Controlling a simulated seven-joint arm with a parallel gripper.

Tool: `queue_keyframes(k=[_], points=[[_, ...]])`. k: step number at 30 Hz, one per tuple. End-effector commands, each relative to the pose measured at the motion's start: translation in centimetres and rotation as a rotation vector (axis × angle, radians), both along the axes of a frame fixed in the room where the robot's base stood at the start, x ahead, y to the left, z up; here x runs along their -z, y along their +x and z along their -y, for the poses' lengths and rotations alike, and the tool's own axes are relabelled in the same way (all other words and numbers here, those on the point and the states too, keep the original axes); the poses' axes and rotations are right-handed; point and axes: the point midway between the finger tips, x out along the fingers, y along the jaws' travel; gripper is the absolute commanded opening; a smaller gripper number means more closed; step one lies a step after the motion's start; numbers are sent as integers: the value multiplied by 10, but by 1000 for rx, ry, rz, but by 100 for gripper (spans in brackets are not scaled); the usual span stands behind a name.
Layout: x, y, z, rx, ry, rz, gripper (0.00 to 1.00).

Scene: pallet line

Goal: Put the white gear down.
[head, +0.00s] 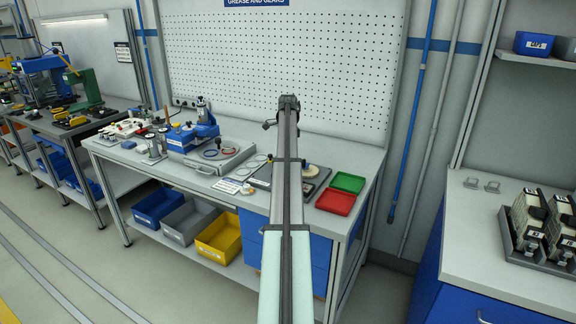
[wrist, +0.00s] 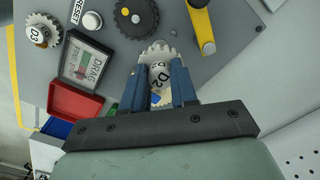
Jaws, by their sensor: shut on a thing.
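In the wrist view, my gripper (wrist: 157,68) has its two blue fingers shut on a white toothed gear (wrist: 157,49). The gear has a label reading D2 and sits between the fingers, partly hidden by them. It is over a grey panel; I cannot tell whether it touches anything beneath. A dark gear (wrist: 137,16) lies just beyond it on the panel. In the head view my arm hides the gripper and the held gear.
A yellow lever (wrist: 200,24), a RESET button (wrist: 92,20) and a DRAG display (wrist: 88,62) are around the gear. A red tray (wrist: 76,104) is at the left. In the head view a red tray (head: 335,202) and a green tray (head: 348,183) lie on the bench's right end.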

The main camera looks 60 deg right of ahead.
Motion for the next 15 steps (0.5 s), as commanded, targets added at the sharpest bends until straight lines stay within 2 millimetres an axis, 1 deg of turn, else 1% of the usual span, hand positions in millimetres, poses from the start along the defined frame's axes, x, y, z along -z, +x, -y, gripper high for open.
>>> queue_keyframes(k=[1, 3, 8, 15], points=[[8, 0, -1, 0, 1, -1, 0], [16, 0, 0, 0, 0, 0, 0], [26, 0, 0, 0, 0, 0, 0], [54, 0, -1, 0, 0, 0, 0]])
